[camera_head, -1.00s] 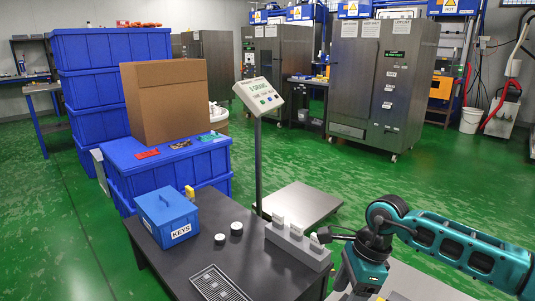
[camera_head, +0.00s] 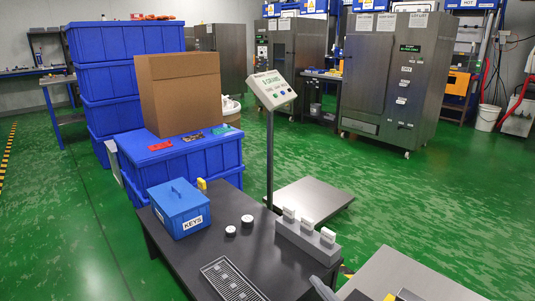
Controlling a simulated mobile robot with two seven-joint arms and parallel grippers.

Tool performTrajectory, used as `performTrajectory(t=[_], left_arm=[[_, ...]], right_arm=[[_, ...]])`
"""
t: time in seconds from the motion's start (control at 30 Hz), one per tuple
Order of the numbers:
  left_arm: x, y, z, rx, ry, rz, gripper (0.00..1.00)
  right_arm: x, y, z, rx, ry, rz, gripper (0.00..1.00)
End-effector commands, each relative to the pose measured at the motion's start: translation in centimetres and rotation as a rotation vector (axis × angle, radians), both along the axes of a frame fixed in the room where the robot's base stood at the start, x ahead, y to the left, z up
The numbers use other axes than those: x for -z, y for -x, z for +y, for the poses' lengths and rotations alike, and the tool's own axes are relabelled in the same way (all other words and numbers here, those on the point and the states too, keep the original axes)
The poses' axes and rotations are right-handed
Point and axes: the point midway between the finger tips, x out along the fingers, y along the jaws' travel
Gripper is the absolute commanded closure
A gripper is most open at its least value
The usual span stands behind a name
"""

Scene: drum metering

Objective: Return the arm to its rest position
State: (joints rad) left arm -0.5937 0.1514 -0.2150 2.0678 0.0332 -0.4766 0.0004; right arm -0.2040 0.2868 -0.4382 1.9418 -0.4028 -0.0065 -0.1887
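Neither of my grippers shows in the head view, and no arm of mine can be made out with certainty. The dark table (camera_head: 178,258) stands in the lower middle. On it are a grey block (camera_head: 305,239) with several white-topped pieces standing in a row, two small white round pieces (camera_head: 247,219) and (camera_head: 230,230), a dark slotted tray (camera_head: 232,281) and a blue box marked KEYS (camera_head: 180,208). A small blue-grey piece (camera_head: 322,289) shows at the bottom edge; I cannot tell what it is.
A display on a post (camera_head: 270,150) stands behind the table beside a low metal platform (camera_head: 312,197). A cardboard box (camera_head: 180,92) sits on blue crates (camera_head: 180,162) at left. A grey surface (camera_head: 405,275) is at the lower right. Green floor is open at right.

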Motion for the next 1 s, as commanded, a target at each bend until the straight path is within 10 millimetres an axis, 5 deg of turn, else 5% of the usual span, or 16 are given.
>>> performTrajectory(t=[0.1, 0.37, 0.7, 1.0], left_arm=[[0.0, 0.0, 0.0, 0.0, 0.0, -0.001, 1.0], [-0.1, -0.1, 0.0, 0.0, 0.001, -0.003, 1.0], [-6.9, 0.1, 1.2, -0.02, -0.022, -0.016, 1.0], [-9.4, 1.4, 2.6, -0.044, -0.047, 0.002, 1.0]], right_arm=[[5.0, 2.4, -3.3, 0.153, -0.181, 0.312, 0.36], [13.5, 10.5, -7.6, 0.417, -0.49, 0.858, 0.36], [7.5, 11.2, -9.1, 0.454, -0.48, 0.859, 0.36], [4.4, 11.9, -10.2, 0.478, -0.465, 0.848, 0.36]])
